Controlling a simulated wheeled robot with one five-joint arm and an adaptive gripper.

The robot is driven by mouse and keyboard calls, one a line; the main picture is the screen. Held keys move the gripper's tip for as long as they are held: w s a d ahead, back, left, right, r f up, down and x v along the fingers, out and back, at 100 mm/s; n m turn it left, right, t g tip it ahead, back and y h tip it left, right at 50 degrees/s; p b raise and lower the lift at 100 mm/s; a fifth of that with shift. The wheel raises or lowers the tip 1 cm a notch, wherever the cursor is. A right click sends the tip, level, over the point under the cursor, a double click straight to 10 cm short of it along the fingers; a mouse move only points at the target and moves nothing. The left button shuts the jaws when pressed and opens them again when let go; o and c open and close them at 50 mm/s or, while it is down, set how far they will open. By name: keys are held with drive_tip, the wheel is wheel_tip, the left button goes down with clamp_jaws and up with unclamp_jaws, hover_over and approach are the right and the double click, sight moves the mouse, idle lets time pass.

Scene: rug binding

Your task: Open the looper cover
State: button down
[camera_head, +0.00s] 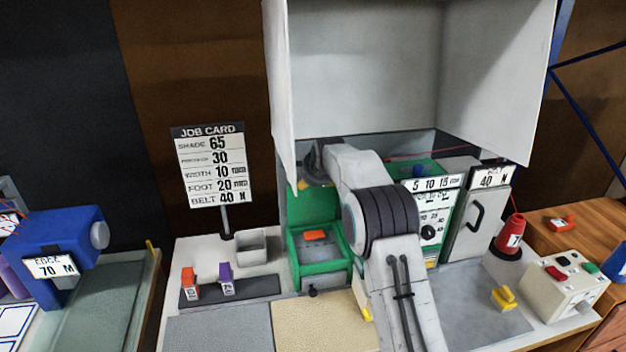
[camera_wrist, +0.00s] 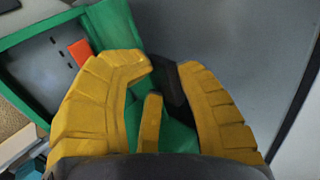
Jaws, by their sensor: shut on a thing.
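The looper cover appears to be the green panel (camera_head: 318,207) standing raised at the back of a green-framed box (camera_head: 325,276) in the head view. In the wrist view, green surface (camera_wrist: 172,134) shows between my fingers. My gripper (camera_head: 303,186) is at the panel's upper part, partly hidden by my arm. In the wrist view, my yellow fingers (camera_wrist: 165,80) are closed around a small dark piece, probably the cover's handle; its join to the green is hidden. An orange piece (camera_head: 315,235) lies in the open box and also shows in the wrist view (camera_wrist: 80,52).
White side panels (camera_head: 500,75) of the hood enclose the space above. A grey door (camera_head: 476,226) with a black handle stands right of my arm. A job card (camera_head: 211,165), grey bin (camera_head: 251,247) and two small blocks stand left. A red cone (camera_head: 510,232) is at right.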

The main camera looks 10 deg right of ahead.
drive_tip(key=shift+w+r, duration=0.25)
drive_tip(key=shift+r, duration=0.4)
drive_tip(key=c, duration=1.4)
unclamp_jaws()
drive_tip(key=shift+o, duration=1.3)
drive_tip(key=shift+s+f, duration=0.1)
drive_tip(key=shift+f, duration=0.15)
drive_tip(key=shift+s+f, duration=0.15)
drive_tip(key=shift+f, duration=0.05)
